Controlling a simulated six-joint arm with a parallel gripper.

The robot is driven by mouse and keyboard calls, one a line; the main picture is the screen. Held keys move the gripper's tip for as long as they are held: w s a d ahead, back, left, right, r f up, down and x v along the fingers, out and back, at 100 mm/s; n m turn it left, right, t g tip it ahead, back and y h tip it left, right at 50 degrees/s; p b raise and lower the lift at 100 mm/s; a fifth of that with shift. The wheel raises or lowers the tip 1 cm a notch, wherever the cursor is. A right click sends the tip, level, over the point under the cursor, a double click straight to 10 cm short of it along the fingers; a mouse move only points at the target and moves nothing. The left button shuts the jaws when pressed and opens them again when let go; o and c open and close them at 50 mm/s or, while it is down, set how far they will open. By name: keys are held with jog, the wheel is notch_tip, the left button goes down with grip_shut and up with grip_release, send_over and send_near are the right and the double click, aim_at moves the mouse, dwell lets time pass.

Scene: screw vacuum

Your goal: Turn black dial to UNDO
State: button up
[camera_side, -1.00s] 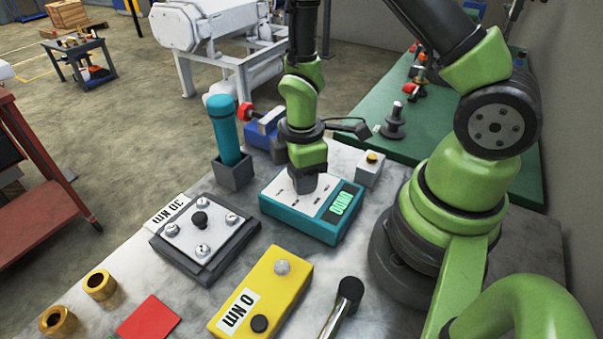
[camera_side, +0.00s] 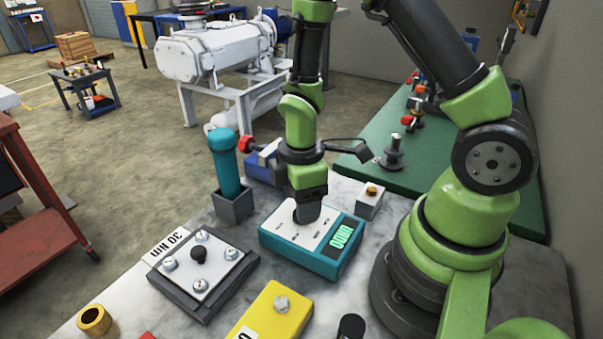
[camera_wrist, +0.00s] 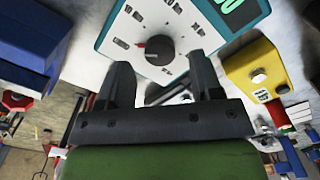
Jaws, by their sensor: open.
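The black dial (camera_wrist: 160,50) is round with a red mark on its left side in the wrist view. It sits on the white face of a teal-edged box (camera_wrist: 186,22), with printed labels around it. The same teal box (camera_side: 335,262) lies on the bench in the side view, its display showing green characters. My gripper (camera_wrist: 161,64) is open, with one finger to each side of the dial's near edge in the picture. I cannot tell whether the fingers touch it. In the side view my gripper (camera_side: 308,212) is over the box and hides the dial.
A grey torque plate (camera_side: 205,265) with several screws lies left of the box. A yellow block (camera_side: 272,313) is in front. A teal cylinder in a grey holder (camera_side: 232,207) stands behind left. A small button box (camera_side: 370,200) is close on the right.

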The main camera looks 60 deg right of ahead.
notch_tip(320, 180, up, 8)
jog(key=shift+f, duration=0.2)
dwell(0.3)
jog(key=s+a+r+m+t+y, duration=0.1)
jog(key=s+r+m+t, duration=0.2)
jog(key=r+m, duration=0.4)
jog(key=s+a+r+m+t+y, duration=0.1)
jog(key=s+r+m+t, duration=0.3)
jog(key=r, duration=0.5)
jog(key=s+a+m, duration=0.1)
jog(key=s+m, duration=0.1)
jog(key=m, duration=0.1)
jog(key=shift+r, duration=0.25)
